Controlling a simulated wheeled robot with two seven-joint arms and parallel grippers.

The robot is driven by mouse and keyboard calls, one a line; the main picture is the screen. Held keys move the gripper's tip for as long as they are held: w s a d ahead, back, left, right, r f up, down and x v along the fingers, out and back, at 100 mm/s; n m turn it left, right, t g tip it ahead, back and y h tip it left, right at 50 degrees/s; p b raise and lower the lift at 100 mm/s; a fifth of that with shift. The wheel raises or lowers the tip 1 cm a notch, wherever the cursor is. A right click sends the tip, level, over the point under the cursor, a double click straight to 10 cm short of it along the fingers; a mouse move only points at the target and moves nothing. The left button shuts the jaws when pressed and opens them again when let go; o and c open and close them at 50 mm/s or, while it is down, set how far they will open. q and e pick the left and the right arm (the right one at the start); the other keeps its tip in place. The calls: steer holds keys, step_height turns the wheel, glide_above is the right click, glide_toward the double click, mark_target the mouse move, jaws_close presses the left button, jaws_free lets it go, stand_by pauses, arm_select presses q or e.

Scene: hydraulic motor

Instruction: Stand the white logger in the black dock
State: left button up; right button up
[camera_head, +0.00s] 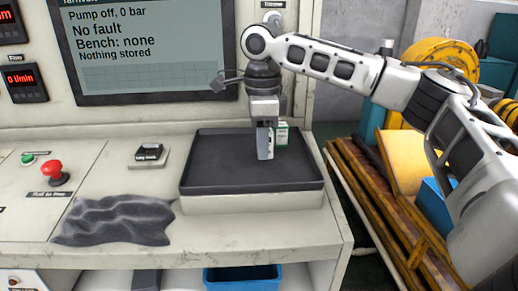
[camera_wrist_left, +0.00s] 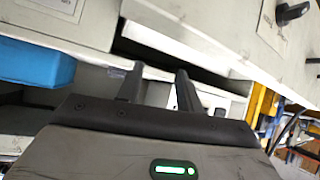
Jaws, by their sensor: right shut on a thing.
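The white logger (camera_head: 282,134), with a green band, shows at the back right of the black-topped tray (camera_head: 205,172), partly hidden by my right gripper. My right gripper (camera_head: 265,153) points down over the tray and is shut on the logger. The fingers cover much of it, so its lower part is hard to make out. The black dock (camera_head: 149,151) sits on a small labelled plate on the bench, left of the tray, and looks empty. My left gripper (camera_wrist_left: 158,78) shows only in the left wrist view, open and empty, near the bench's front.
A crumpled dark cloth (camera_head: 118,220) lies in front of the dock. A red push button (camera_head: 54,172) stands at the left. The screen panel (camera_head: 145,45) rises behind the bench. A blue bin (camera_head: 243,278) is on the shelf below. Bare bench lies between dock and tray.

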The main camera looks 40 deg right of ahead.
steer(key=o, duration=1)
